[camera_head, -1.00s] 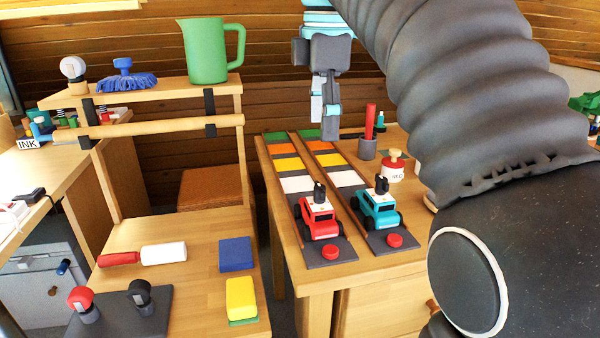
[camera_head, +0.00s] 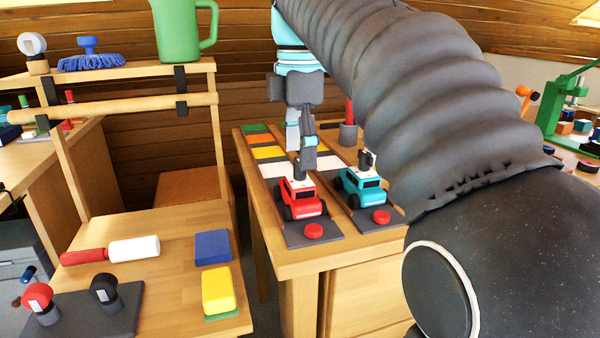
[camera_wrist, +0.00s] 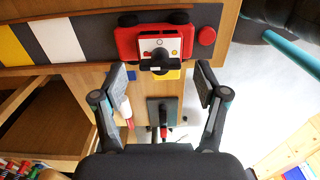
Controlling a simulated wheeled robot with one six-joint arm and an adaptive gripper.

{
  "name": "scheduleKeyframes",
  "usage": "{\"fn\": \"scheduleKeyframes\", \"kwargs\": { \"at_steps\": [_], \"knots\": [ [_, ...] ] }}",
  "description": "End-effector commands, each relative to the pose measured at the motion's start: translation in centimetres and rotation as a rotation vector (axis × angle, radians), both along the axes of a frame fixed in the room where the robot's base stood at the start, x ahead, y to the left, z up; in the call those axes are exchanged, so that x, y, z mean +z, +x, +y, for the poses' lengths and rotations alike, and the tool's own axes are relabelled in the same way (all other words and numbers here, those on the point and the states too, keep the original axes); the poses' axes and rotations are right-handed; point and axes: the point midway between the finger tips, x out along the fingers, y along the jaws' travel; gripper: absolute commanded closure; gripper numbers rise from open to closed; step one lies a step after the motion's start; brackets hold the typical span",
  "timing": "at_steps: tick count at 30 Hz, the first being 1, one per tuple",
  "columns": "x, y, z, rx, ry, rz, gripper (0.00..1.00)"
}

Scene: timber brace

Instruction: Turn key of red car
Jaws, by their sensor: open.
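The red car (camera_head: 299,198) sits on the left dark track on the wooden table, behind a red button (camera_head: 313,230). Its key (camera_head: 299,169), a dark upright knob, stands on the white roof. In the wrist view the red car (camera_wrist: 152,42) is at the top centre and the dark key (camera_wrist: 159,63) shows ahead of the fingers. My gripper (camera_head: 305,158) is just above and behind the red car, pointing down. In the wrist view my gripper (camera_wrist: 160,82) is open, its two fingers apart on either side of the key's line, with nothing between the pads.
A teal car (camera_head: 359,186) with a similar key stands close on the right track, beside another red button (camera_head: 381,217). A lower bench at left holds a blue block (camera_head: 212,247) and a yellow block (camera_head: 218,290). A green jug (camera_head: 178,30) stands on the shelf.

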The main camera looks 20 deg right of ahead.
Motion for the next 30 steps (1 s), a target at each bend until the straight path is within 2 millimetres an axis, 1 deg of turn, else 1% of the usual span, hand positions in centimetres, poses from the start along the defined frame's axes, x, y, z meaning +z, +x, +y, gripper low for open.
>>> {"fn": "scheduleKeyframes", "kwargs": {
  "at_steps": [1,6,10,17,18,20,21,23,24,30],
  "knots": [
    [-0.8,-0.1,0.0,0.0,0.0,0.001,0.27],
    [-2.1,0.0,0.0,0.001,0.0,0.0,0.27],
    [-2.4,0.0,0.0,0.001,0.0,0.001,0.27],
    [-2.4,0.0,0.1,0.001,0.0,0.0,0.27],
    [-2.4,0.0,0.1,0.001,0.0,0.0,0.37],
    [-2.4,0.0,0.1,0.001,0.0,0.0,0.52],
    [-2.4,0.0,0.1,0.001,0.0,0.0,0.62],
    [-2.4,0.0,0.0,0.001,0.0,0.0,0.77],
    [-2.4,0.0,0.0,0.001,0.0,0.0,0.87],
    [-2.4,0.0,0.0,-0.004,0.0,0.0,0.88]
  ]
}}
